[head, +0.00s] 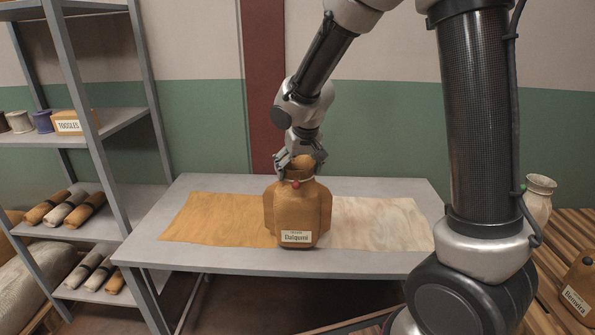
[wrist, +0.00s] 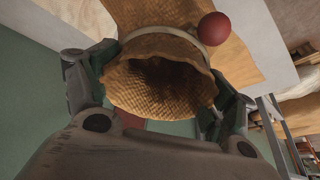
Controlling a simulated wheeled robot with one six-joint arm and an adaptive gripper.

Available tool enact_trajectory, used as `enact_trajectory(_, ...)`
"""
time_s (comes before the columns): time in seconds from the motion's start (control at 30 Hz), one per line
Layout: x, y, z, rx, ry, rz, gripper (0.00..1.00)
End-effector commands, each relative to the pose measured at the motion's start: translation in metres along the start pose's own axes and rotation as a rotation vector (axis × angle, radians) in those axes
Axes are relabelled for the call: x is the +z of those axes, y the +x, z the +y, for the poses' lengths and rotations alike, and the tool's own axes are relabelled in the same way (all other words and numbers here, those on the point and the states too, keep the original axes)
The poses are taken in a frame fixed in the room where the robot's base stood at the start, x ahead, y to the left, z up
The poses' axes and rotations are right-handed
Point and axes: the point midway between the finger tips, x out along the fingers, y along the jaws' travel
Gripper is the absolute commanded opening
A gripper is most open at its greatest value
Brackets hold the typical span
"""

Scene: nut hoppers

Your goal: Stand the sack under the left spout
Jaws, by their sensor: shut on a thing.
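A brown sack (head: 297,216) with a tied neck, a red bead and a label reading "Dalqumi" is upright at the middle of the grey table in the head view. My gripper (head: 301,158) is shut on the neck of the sack from above. In the wrist view the sack's open mouth (wrist: 160,85) fills the middle, dark inside, between the two fingers of my gripper (wrist: 160,95). I cannot tell whether the sack's base touches the table. No spout shows in either view.
The grey table (head: 200,257) bears a tan cloth (head: 215,218) on the left and a pale cloth (head: 380,222) on the right. A metal shelf rack (head: 90,130) with rolls stands left. A pale sack (head: 539,198) and a brown sack (head: 582,280) are at the right.

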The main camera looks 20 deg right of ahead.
Motion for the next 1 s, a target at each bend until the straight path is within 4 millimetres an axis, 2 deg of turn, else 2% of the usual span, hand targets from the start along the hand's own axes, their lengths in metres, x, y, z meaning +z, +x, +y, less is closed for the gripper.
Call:
enact_trajectory(0.1, 0.002, 0.006, 0.000, -0.002, -0.001, 0.001, 0.45)
enact_trajectory(0.4, 0.003, 0.008, 0.000, -0.001, 0.000, 0.001, 0.45)
enact_trajectory(0.43, 0.004, 0.009, 0.000, -0.001, 0.001, 0.000, 0.86)
enact_trajectory(0.5, 0.003, 0.008, 0.000, -0.001, 0.001, 0.001, 0.98)
enact_trajectory(0.87, 0.003, 0.008, 0.000, -0.001, 0.000, 0.002, 1.00)
enact_trajectory(1.0, 0.001, -0.002, -0.001, -0.003, 0.000, 0.006, 1.00)
